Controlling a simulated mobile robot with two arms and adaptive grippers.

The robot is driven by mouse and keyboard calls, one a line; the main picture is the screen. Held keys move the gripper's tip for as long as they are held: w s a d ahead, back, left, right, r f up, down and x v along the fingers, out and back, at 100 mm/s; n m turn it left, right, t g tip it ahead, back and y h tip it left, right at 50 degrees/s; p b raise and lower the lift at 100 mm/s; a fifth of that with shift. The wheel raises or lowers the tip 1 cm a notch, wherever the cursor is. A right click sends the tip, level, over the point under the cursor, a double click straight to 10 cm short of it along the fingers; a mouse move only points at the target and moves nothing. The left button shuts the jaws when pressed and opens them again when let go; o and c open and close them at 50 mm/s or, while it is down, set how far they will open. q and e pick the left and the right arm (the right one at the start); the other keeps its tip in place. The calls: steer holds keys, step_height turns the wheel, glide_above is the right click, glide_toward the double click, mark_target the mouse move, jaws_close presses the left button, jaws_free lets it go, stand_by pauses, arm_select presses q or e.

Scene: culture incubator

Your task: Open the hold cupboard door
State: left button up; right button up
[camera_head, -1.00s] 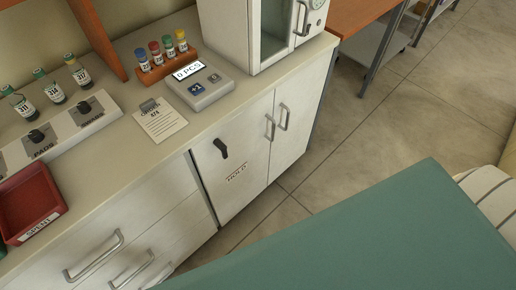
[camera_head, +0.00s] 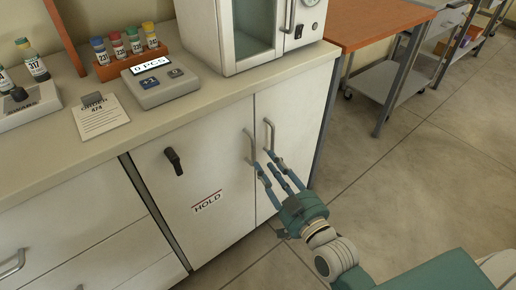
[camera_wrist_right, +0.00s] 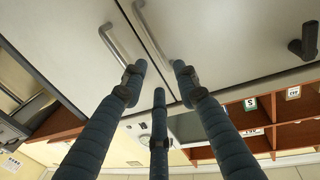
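The hold cupboard door (camera_head: 200,165) is white and shut, with a HOLD label (camera_head: 207,201), a black handle-like latch (camera_head: 174,161) at its left and a silver bar handle (camera_head: 248,148) at its right edge. In the right wrist view, the bar handle (camera_wrist_right: 151,32) and black latch (camera_wrist_right: 306,42) show too. My right gripper (camera_head: 267,163) is in front of the doors, just below the two bar handles. Its three blue fingers (camera_wrist_right: 157,76) are spread with nothing between them. Contact with a handle cannot be told. My left gripper is out of view.
A neighbouring shut door has its own bar handle (camera_head: 269,134) close beside. Above are the counter (camera_head: 75,150), a piece counter (camera_head: 160,82), an order card (camera_head: 99,116), a vial rack (camera_head: 130,62) and a glass-fronted cabinet (camera_head: 205,35). The floor (camera_head: 395,190) at right is open.

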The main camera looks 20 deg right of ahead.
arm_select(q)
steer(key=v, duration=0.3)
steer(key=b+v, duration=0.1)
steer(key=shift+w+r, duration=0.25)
arm_select(e)
steer(key=w, duration=0.3)
steer(key=w+a, duration=0.1)
steer(key=w, duration=0.5)
steer(key=shift+w+a, duration=0.1)
steer(key=shift+a, duration=0.1)
steer(key=shift+c, duration=0.5)
jaws_close()
